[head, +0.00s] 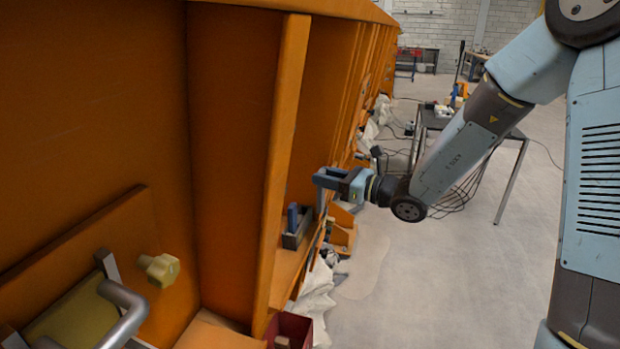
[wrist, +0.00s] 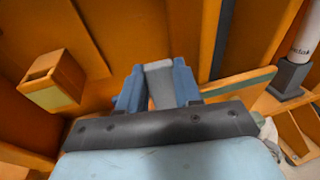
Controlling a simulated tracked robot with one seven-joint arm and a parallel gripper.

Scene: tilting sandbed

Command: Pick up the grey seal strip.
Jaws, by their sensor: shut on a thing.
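My gripper (head: 322,178) is at the end of my outstretched arm in the head view, beside the orange wall's open side. In the wrist view its two blue fingers (wrist: 158,84) are closed on a grey piece, the grey seal strip (wrist: 160,86), which shows between them. Most of the strip is hidden by the fingers and the dark gripper body.
A grey holder with a blue item (head: 294,226) stands on the orange ledge below my gripper. A yellow knob (head: 160,268) and a metal handle (head: 128,310) are at lower left. A dark table (head: 470,122) stands behind my arm. The floor at right is largely clear.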

